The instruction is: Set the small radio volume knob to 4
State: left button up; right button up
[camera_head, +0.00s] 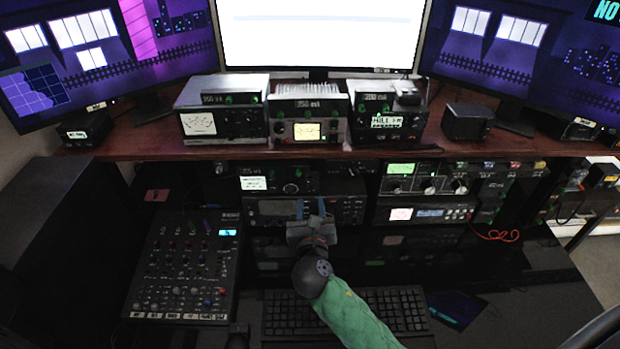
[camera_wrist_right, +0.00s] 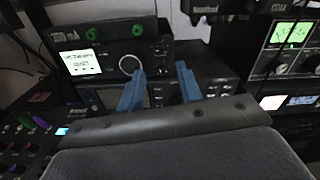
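A small black radio (camera_head: 265,183) with a lit white screen and a round knob (camera_head: 291,188) sits on the shelf under the desk top. In the right wrist view, the radio (camera_wrist_right: 108,68) shows its pale-rimmed knob (camera_wrist_right: 130,65) between the screen and the right end. The marks around the knob are too small to read. My right gripper (camera_head: 311,209) is in front of and below this radio. Its two blue fingers stand apart with nothing between them, and it also shows in the right wrist view (camera_wrist_right: 160,90). The fingers do not appear to touch the knob.
A wider radio (camera_head: 348,210) sits directly below the small one. A mixer (camera_head: 183,265) lies at left, and a keyboard (camera_head: 285,315) lies under my right arm. More radio units (camera_head: 400,178) stand at right. The desk top (camera_head: 150,140) overhangs the shelf.

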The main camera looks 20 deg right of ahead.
aim_at(310, 182)
jog(key=p+x, duration=0.1)
jog(key=x, duration=0.4)
jog(key=shift+w+r+p, duration=0.15)
jog(key=shift+w+p, duration=0.2)
jog(key=shift+p, duration=0.05)
jog(key=shift+w+d, duration=0.25)
jog(key=shift+w, duration=0.35)
pick_arm(q)
jog(key=f, duration=0.1)
jog(key=s+a+f, duration=0.1)
jog(key=f, duration=0.3)
jog(key=shift+s+a+f, duration=0.1)
jog(key=shift+s+a, duration=0.1)
jog(key=shift+a, duration=0.1)
pick_arm(e)
jog(key=shift+w, duration=0.1)
pick_arm(q)
jog(key=shift+w, duration=0.1)
pick_arm(e)
grip_shut()
